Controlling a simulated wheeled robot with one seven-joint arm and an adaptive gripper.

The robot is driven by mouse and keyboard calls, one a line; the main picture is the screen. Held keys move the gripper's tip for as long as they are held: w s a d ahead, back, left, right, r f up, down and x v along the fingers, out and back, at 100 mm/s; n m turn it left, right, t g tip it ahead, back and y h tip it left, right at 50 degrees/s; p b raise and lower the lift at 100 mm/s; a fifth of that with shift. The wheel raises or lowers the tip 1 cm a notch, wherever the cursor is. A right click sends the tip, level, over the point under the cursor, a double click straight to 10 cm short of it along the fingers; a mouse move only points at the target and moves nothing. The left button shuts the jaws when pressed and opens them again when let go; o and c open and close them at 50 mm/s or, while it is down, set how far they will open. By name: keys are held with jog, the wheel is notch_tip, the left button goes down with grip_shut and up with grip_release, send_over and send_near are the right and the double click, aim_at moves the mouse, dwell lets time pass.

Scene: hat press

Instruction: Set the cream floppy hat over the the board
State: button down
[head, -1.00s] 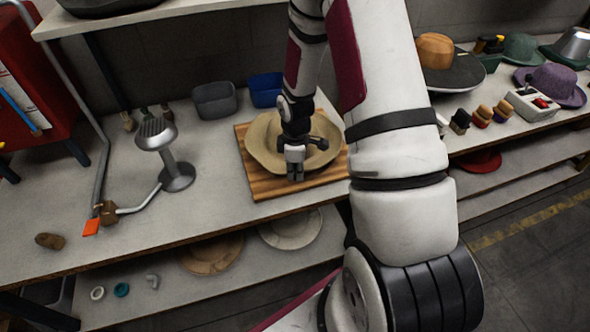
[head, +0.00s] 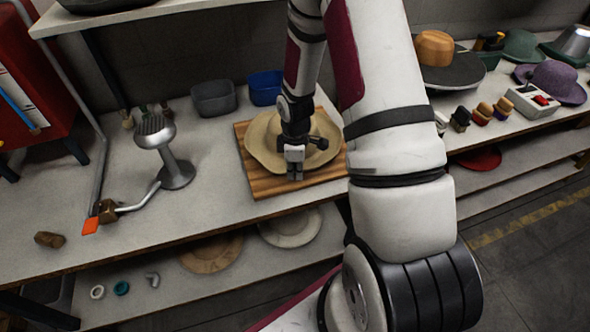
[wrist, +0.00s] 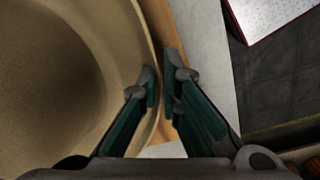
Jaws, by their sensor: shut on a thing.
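The cream floppy hat (head: 262,144) lies over the wooden board (head: 262,185) on the bench, its brim spread across much of the board. The board's front strip and edges show around it. My gripper (head: 294,176) is at the hat's front edge, pointing down. In the wrist view, the two fingers (wrist: 162,92) are shut on the brim of the hat (wrist: 60,80), one finger on each side of the rim. The hat's crown is partly hidden behind my wrist in the head view.
A grey bin (head: 214,99) and a blue bin (head: 266,89) stand behind the board. A metal steamer stand (head: 176,172) is to the left. More hats, including a purple one (head: 553,82), sit at the right. A lower shelf holds a white hat (head: 290,228).

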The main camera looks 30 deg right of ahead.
jog(key=shift+f, duration=0.2)
jog(key=c, duration=1.7)
grip_release()
notch_tip(320, 180, up, 12)
jog(key=shift+s, duration=0.15)
